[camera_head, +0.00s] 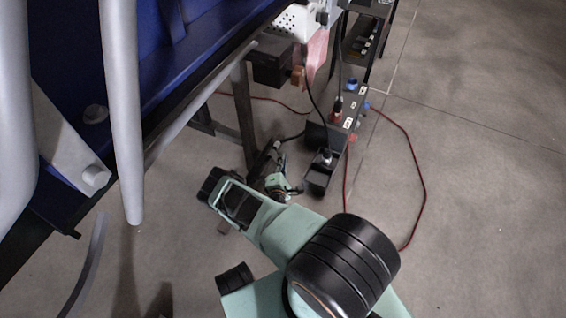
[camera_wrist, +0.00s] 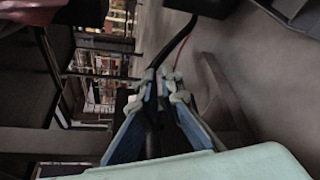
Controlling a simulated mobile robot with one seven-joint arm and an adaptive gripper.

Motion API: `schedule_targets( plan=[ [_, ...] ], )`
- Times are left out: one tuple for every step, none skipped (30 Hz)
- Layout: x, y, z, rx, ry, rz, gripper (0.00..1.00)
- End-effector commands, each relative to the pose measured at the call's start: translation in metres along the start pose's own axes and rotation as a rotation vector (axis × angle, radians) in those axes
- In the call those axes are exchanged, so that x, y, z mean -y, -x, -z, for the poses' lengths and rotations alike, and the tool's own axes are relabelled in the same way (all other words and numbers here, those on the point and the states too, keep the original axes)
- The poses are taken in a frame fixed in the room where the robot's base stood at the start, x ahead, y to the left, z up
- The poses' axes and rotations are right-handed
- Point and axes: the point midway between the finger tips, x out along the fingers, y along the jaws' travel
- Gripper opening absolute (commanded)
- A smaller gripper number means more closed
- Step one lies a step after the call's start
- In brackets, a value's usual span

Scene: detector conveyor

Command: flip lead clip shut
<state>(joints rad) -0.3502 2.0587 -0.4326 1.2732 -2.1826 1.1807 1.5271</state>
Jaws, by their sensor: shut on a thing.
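In the wrist view the fingertips of my gripper (camera_wrist: 164,86) are close together around a dark piece at the end of a black lead (camera_wrist: 178,40). The lead runs up and to the right from the fingertips. In the head view my gripper (camera_head: 276,152) is low beside the blue machine's frame, left of an open black box. The fingers are small there and partly hidden by my wrist. A short black cable (camera_head: 291,137) reaches from near the fingertips toward the box. The clip's shape, and whether it is open or shut, cannot be made out.
The black box (camera_head: 320,180) stands close to the right of my gripper. A device with red and blue connectors (camera_head: 352,108) is behind it. A red cable (camera_head: 424,180) loops over the floor. The blue machine (camera_head: 165,60) and its grey posts fill the left. Open floor lies right.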

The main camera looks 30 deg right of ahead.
Motion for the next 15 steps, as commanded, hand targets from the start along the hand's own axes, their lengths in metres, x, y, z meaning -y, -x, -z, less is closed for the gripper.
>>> schedule_targets(
  plan=[
    [0.0072,-0.0012,0.0023,0.002,-0.032,-0.009,0.00],
    [0.0075,-0.0014,0.0034,0.002,-0.050,-0.017,0.00],
    [0.0083,-0.0018,0.0046,0.002,-0.073,-0.026,0.00],
    [0.0085,-0.0021,0.0048,0.002,-0.088,-0.033,0.00],
    [0.0091,-0.0025,0.0053,0.003,-0.102,-0.039,0.00],
    [0.0093,-0.0027,0.0064,0.002,-0.120,-0.047,0.00],
    [0.0095,-0.0028,0.0070,0.001,-0.132,-0.052,0.00],
    [0.0100,-0.0030,0.0073,0.002,-0.143,-0.056,0.00],
    [0.0101,-0.0033,0.0077,0.003,-0.157,-0.061,0.00],
    [0.0099,-0.0035,0.0082,0.002,-0.166,-0.066,0.00],
    [0.0098,-0.0037,0.0087,0.002,-0.174,-0.070,0.00],
    [0.0098,-0.0039,0.0094,0.001,-0.182,-0.073,0.00],
    [0.0099,-0.0040,0.0097,0.001,-0.187,-0.076,0.00],
    [0.0099,-0.0040,0.0099,0.001,-0.192,-0.078,0.00],
    [0.0097,-0.0041,0.0100,0.001,-0.197,-0.080,0.00]
  ],
)
